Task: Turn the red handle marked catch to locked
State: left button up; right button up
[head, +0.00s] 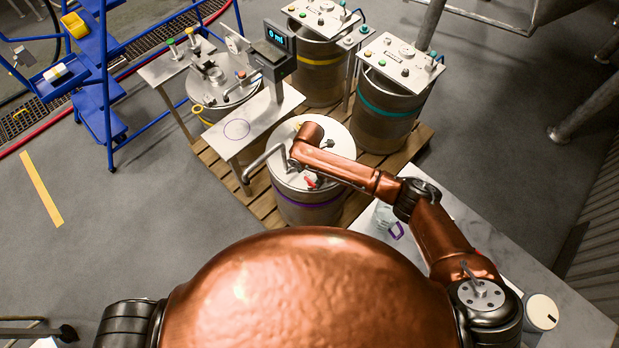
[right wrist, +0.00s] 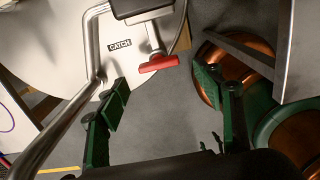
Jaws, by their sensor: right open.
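The red handle (head: 311,182) sits on the pale round lid of the drum with the purple band (head: 309,207). In the right wrist view the red handle (right wrist: 157,64) is a short, slightly tilted bar on a metal stem, beside a CATCH label (right wrist: 119,45). I see no locked mark. My right gripper (right wrist: 162,88) is open and empty. Its green fingers lie either side of the handle's line, with the handle beyond the tips and apparently untouched. In the head view my right arm reaches over the lid, and its fingers cannot be made out. My left gripper is not in view.
A bent metal pipe (right wrist: 96,60) runs over the lid close to the left finger. A steel table (head: 262,120) stands left of the drum. A teal-banded drum (head: 388,112) with a control panel stands behind right. A pale counter (head: 560,300) is at the right.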

aim_at(310, 181)
jog(key=f, duration=0.3)
jog(key=shift+w+d, duration=0.1)
jog(key=shift+w, duration=0.25)
jog(key=shift+f, duration=0.35)
jog(key=shift+s+f, duration=0.15)
jog(key=shift+s, duration=0.1)
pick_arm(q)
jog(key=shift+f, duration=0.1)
pick_arm(e)
jog(key=shift+w, duration=0.1)
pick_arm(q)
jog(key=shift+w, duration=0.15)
pick_arm(e)
jog(key=shift+f, duration=0.1)
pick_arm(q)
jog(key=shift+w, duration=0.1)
pick_arm(e)
jog(key=shift+c, duration=0.5)
